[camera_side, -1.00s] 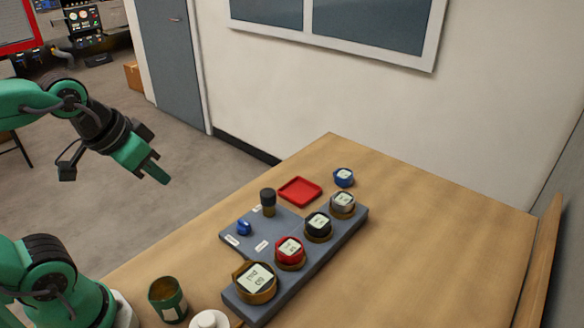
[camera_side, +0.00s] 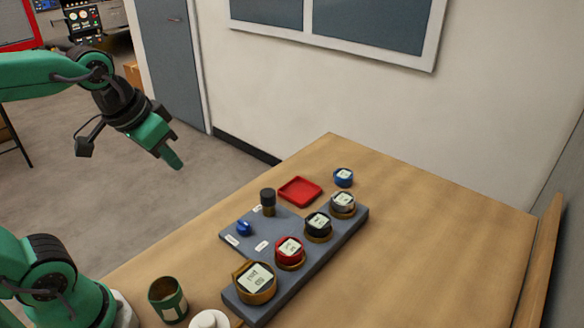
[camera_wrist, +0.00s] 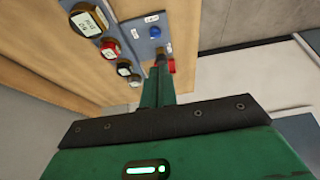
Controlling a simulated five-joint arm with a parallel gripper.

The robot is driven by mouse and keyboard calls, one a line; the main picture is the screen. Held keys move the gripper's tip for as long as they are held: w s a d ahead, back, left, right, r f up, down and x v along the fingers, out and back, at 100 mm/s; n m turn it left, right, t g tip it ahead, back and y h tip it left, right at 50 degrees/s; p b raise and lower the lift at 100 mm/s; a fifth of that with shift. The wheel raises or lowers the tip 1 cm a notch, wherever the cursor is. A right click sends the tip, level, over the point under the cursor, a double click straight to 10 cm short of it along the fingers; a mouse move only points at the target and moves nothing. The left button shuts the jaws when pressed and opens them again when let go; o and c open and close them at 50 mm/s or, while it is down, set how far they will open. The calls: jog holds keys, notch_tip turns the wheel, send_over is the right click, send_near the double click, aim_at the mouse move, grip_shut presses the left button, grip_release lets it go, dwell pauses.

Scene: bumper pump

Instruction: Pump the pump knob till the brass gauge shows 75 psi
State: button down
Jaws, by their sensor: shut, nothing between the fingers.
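The pump knob (camera_side: 268,196) is a black cap on a brass stem, upright at the back of a grey panel (camera_side: 276,228). The brass gauge (camera_side: 256,281) is the large one at the panel's front end; its display faces up, and I cannot read the digits surely. It also shows in the wrist view (camera_wrist: 88,18). My gripper (camera_side: 175,163) is shut and empty, in the air up and left of the knob, touching nothing. In the wrist view, my fingers (camera_wrist: 158,72) partly cover the knob.
A blue knob (camera_side: 244,228) sits on the panel. Red (camera_side: 290,251), black (camera_side: 318,224) and silver (camera_side: 343,203) gauges line its right edge. A red tray (camera_side: 300,191) and a blue gauge (camera_side: 344,177) lie behind. A green cup (camera_side: 168,300) stands front left. The table's right side is clear.

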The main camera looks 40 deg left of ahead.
jog(key=w+r+g, duration=0.1)
jog(key=w+g, duration=0.1)
jog(key=w, duration=0.8)
jog(key=g, duration=0.3)
send_over(267, 193)
jog(key=shift+w+f, duration=0.1)
jog(key=shift+f, duration=2.2)
jog(key=shift+f, duration=0.2)
notch_tip(267, 193, down, 14)
jog(key=shift+r, duration=0.15)
